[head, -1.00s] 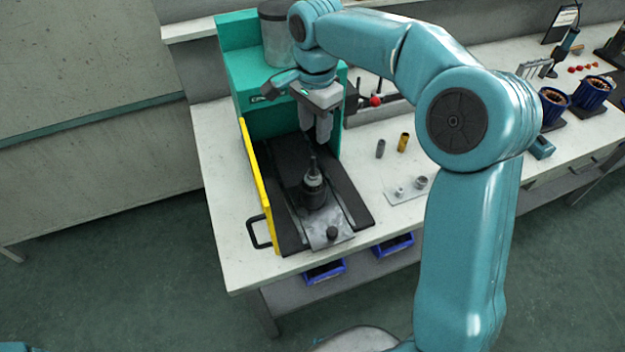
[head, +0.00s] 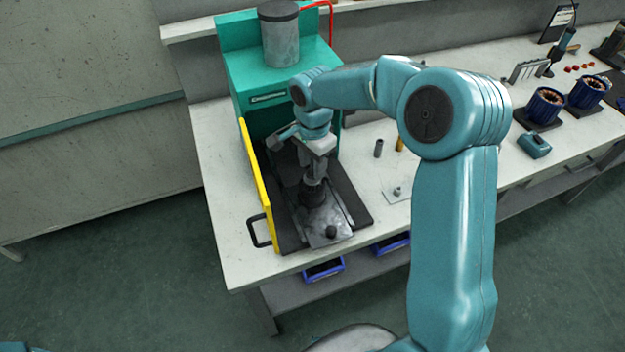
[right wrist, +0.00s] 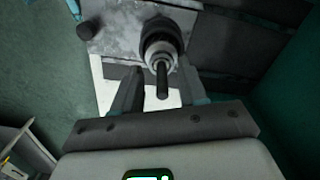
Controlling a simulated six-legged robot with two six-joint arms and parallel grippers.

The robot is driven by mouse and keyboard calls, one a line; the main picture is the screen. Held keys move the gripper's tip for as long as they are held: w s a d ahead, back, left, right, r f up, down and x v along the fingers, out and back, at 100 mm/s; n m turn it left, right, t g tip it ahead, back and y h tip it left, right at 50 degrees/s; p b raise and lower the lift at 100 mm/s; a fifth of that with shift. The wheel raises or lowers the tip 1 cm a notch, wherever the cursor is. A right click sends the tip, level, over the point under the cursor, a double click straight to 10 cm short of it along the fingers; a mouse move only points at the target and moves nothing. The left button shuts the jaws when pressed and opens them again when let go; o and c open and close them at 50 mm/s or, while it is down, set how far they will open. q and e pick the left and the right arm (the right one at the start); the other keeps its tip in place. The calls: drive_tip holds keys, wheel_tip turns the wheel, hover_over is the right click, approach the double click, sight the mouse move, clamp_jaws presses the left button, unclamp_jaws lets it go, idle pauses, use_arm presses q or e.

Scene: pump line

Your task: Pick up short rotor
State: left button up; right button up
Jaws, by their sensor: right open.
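The short rotor (head: 312,190), a dark round body with a paler collar and thin shaft, stands upright on the grey metal plate (head: 325,226) of the green press. In the right wrist view the rotor (right wrist: 161,48) shows with its shaft pointing toward my palm. My right gripper (head: 308,176) is pointed down over the rotor and hides its upper part in the head view. In the right wrist view the right gripper's fingers (right wrist: 158,72) are apart, one on each side of the shaft; I see no clear contact. My left gripper is out of view.
The green press housing (head: 262,92) rises behind my gripper, and a yellow guard (head: 256,190) stands close on its left. A dark knob (head: 331,231) sits at the plate's front. A grey cylinder (head: 378,148) and a small pale plate (head: 400,190) lie to the right.

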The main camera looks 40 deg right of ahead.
drive_tip(key=shift+w+f, duration=0.1)
drive_tip(key=shift+w, duration=0.05)
clamp_jaws()
drive_tip(key=shift+d, duration=0.1)
idle(1.0)
